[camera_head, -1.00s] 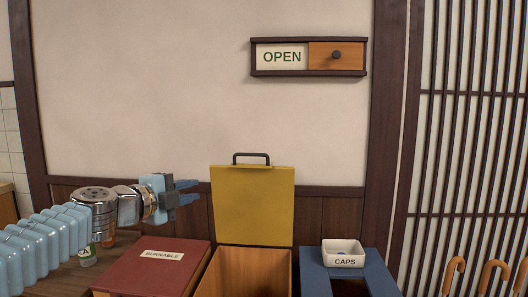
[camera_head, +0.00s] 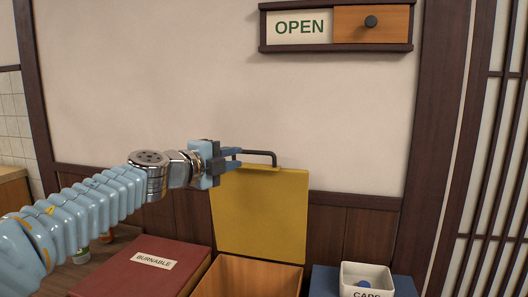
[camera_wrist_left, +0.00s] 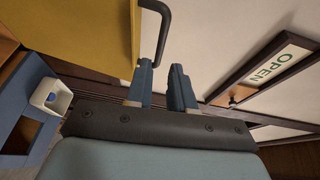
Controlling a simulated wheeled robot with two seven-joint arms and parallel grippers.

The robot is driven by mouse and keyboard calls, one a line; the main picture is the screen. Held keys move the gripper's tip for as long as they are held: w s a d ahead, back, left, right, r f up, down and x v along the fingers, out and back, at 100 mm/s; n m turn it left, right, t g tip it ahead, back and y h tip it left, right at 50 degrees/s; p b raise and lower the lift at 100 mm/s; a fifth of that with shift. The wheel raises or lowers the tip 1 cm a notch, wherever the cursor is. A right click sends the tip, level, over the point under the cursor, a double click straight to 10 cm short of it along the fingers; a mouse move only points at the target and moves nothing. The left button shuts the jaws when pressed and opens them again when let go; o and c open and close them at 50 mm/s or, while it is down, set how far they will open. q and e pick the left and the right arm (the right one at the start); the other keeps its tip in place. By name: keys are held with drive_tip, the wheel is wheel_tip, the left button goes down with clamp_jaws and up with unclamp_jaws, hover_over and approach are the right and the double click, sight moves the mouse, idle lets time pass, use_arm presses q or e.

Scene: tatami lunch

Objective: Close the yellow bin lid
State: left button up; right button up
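The yellow bin lid (camera_head: 262,215) stands upright, open, behind the wooden bin box (camera_head: 248,278). A dark handle (camera_head: 262,153) sits on the lid's top edge. My left gripper (camera_head: 238,158) is at the lid's upper left corner, near the handle's left end, and its fingers look apart. In the left wrist view the two blue fingers (camera_wrist_left: 160,85) are spread with nothing between them; the lid (camera_wrist_left: 85,35) and its handle (camera_wrist_left: 160,20) lie just beyond, to the left. I cannot tell whether a finger touches the lid. My right gripper is not in view.
A red lid marked BURNABLE (camera_head: 140,268) is shut, left of the yellow bin. A blue bin (camera_head: 322,283) with a white CAPS box (camera_head: 367,279) stands to the right. An OPEN sign (camera_head: 300,27) hangs on the wall above. Bottles stand behind the red lid.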

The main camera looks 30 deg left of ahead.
sight(254, 153)
use_arm(q)
drive_tip(key=w, duration=0.3)
drive_tip(key=w+d, duration=0.1)
drive_tip(key=w, duration=0.3)
drive_tip(key=w+f, duration=0.1)
drive_tip(key=w, duration=0.3)
drive_tip(key=shift+d, duration=0.35)
drive_tip(key=shift+c, duration=0.2)
clamp_jaws()
